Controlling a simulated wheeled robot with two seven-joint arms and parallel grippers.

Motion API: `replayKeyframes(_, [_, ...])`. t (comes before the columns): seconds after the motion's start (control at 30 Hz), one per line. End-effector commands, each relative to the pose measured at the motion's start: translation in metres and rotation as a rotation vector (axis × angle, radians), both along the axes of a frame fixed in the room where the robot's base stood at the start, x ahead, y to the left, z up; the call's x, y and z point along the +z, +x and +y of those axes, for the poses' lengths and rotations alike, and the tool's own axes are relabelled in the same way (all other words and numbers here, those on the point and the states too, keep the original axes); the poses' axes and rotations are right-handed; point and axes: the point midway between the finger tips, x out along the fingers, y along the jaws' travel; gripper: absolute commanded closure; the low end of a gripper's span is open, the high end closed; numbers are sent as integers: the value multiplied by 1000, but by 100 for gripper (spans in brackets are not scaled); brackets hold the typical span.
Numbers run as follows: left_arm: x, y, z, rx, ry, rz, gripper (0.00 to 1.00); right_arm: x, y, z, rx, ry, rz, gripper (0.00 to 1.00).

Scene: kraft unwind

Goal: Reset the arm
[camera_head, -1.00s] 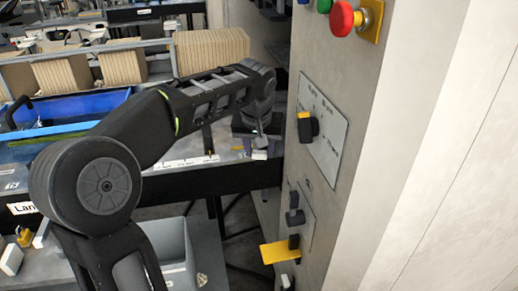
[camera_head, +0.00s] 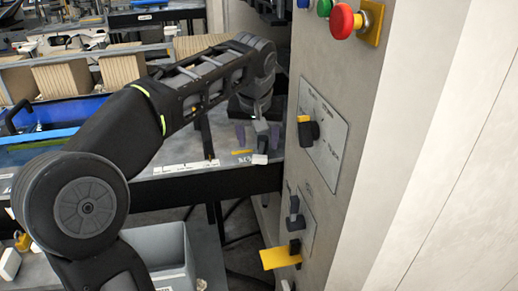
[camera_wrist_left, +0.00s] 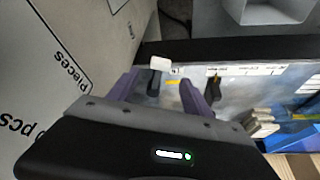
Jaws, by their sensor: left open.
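My left arm reaches in from the left in the head view, bent at a round joint, and its forearm extends toward the grey control cabinet (camera_head: 350,75). My left gripper (camera_head: 258,138) hangs at the end, over the workbench (camera_head: 190,185) just left of the cabinet. In the left wrist view, the left gripper (camera_wrist_left: 160,95) has its two purple fingers apart. A small white-topped item (camera_wrist_left: 159,63) shows beyond the fingertips, apart from them as far as I can tell. My right gripper is not in view.
The cabinet carries a red button (camera_head: 342,20), a black-and-yellow rotary knob (camera_head: 308,130) and a yellow tag (camera_head: 281,257) low down. A blue tray (camera_head: 60,115) and upright brown sheets (camera_head: 65,78) lie at left. A grey bin (camera_head: 160,250) stands below.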

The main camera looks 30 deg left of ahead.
Motion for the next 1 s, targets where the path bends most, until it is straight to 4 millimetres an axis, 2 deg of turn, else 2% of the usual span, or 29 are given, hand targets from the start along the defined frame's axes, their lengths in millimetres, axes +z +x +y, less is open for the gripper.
replayKeyframes(0.17, [12,-5,-2,0,-1,0,42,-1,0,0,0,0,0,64])
replayKeyframes(0.7, [13,-5,-2,0,0,1,42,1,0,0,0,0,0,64])
replayKeyframes(0.83, [26,-5,-2,0,0,1,42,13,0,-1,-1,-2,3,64])
replayKeyframes(1.0, [54,-5,-2,0,0,1,42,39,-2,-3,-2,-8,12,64])
